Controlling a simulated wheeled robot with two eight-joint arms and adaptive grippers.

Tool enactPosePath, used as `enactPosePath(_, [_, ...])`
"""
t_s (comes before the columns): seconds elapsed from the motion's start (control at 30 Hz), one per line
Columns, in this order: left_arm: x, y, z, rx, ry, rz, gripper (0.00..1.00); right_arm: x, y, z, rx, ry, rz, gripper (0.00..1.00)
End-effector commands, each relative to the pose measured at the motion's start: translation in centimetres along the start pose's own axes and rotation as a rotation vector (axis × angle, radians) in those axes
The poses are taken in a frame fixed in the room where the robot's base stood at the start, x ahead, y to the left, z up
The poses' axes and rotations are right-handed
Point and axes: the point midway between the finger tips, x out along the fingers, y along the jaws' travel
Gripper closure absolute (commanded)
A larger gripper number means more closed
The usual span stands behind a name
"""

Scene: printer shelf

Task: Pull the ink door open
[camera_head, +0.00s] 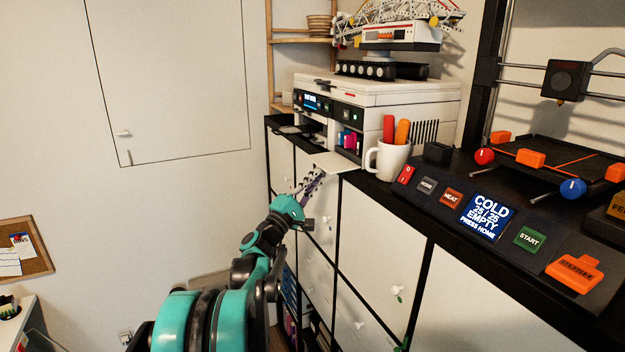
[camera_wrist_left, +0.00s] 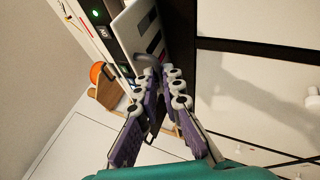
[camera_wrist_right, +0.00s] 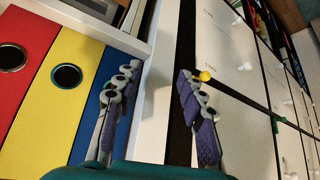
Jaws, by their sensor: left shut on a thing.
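The white printer (camera_head: 395,100) stands on the black shelf top. Its ink door (camera_head: 335,163) is a pale flap folded down and sticking out over the shelf's front edge. Behind it the ink bay shows coloured cartridges (camera_head: 348,141). My left gripper (camera_head: 316,176) is at the door's outer edge, just below it. In the left wrist view its fingertips (camera_wrist_left: 155,68) are close together at the edge of the pale door panel (camera_wrist_left: 138,28), shut on it; the exact contact is partly hidden. My right gripper (camera_wrist_right: 158,72) is open and empty; it is outside the head view.
A white mug (camera_head: 388,160) with red and orange items stands right of the open door. A control panel (camera_head: 485,215) and a 3D printer (camera_head: 560,140) are farther right. Cabinet fronts (camera_head: 380,235) lie below. Coloured binders (camera_wrist_right: 60,75) stand near my right gripper.

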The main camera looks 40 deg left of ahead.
Motion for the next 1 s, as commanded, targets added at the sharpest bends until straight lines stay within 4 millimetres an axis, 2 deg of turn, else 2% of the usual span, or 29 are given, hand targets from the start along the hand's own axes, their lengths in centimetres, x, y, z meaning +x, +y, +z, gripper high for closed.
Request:
enactPosePath(0.03, [0.08,-0.74,0.46,0.006,-0.009,-0.011,1.0,0.1,0.0,0.07,0.0,0.0,0.0,0.6])
enactPosePath(0.4, [-0.04,-0.89,0.47,0.006,-0.008,-0.011,1.0,0.15,0.0,0.11,0.0,0.0,0.0,0.6])
enactPosePath(0.43, [-0.05,-0.9,0.48,0.006,-0.008,-0.012,0.88,0.15,0.0,0.11,0.0,0.0,0.0,0.6])
enactPosePath(0.5, [-0.06,-0.88,0.46,0.005,-0.008,-0.011,0.72,0.15,0.0,0.11,0.0,0.0,0.0,0.6])
enactPosePath(1.0, [-0.13,-0.53,0.19,0.005,-0.003,-0.008,0.72,0.1,0.0,0.07,0.0,0.0,0.0,0.6])
